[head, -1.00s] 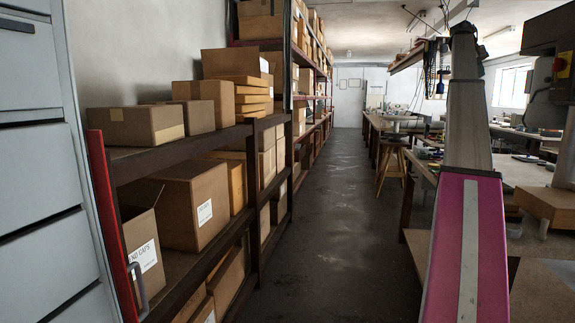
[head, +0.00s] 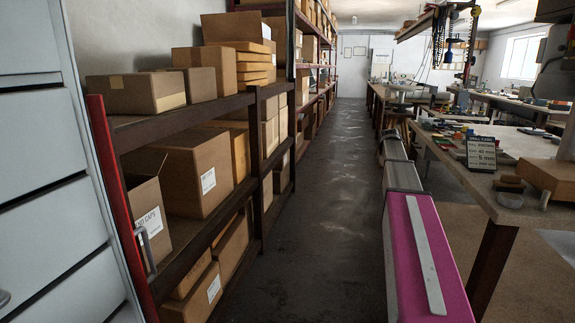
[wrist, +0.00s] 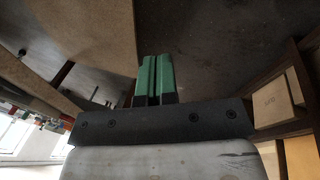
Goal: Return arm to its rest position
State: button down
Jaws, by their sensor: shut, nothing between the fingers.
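My arm, with a pink link (head: 425,250) and grey links beyond it, stretches forward along the right side of the aisle in the head view. It lies low, beside the workbench on the right. My gripper (wrist: 155,62) shows in the wrist view as two green fingers side by side, shut with nothing between them. The gripper cannot be made out in the head view. Dark floor shows beyond the fingers in the wrist view.
Shelves with several cardboard boxes (head: 185,178) line the left, behind a grey cabinet (head: 40,170). A workbench (head: 465,180) with a small sign (head: 481,153) and tools stands at right, close to my arm. The aisle floor (head: 330,200) between is clear.

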jog(key=s+a+f+y, duration=0.1)
jog(key=s+a+f, duration=1.2)
jog(key=s+f, duration=0.1)
jog(key=s+a+f+g+y, duration=0.1)
jog(key=s+a+f+y, duration=0.1)
jog(key=s+a+f, duration=1.1)
jog(key=s+f, duration=0.1)
jog(key=s, duration=0.2)
jog(key=shift+s+a+f+m, duration=0.2)
jog(key=shift+s+f+m, duration=0.1)
jog(key=shift+s+f, duration=0.1)
jog(key=shift+d, duration=0.15)
